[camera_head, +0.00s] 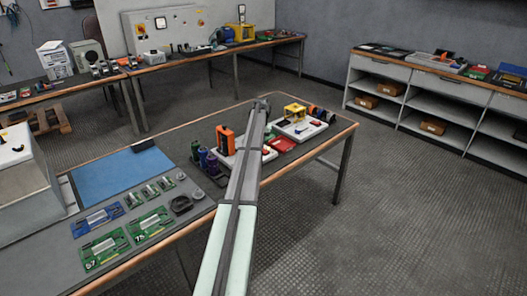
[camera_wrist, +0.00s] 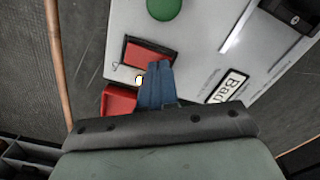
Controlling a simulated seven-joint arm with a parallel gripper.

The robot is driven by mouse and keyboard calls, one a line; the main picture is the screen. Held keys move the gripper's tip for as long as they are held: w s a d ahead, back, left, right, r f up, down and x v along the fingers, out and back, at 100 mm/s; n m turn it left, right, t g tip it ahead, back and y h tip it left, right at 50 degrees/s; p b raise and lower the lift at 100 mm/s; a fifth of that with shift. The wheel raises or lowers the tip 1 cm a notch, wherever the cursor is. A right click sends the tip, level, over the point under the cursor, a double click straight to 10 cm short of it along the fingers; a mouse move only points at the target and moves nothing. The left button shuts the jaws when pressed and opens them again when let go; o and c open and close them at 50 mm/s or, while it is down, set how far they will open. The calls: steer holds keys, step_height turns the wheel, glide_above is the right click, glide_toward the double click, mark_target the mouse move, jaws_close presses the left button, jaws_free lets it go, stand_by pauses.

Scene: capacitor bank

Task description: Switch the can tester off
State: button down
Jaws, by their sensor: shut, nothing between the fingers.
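In the head view a white unit with a yellow frame (camera_head: 295,112) stands at the far right of the table. My arm hides the gripper there, so I cannot match the panel surely to one unit.
A red tray (camera_head: 282,144) lies near the white unit. An orange device (camera_head: 225,140) and dark cylinders (camera_head: 208,160) stand left of my arm. Green boards (camera_head: 105,249) and a blue mat (camera_head: 122,175) lie nearer. The table's right edge (camera_head: 330,143) is close.

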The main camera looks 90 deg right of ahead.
steer(key=shift+f, duration=0.45)
stand_by(0.3)
steer(key=shift+r, duration=3.55)
steer(key=shift+w, duration=0.1)
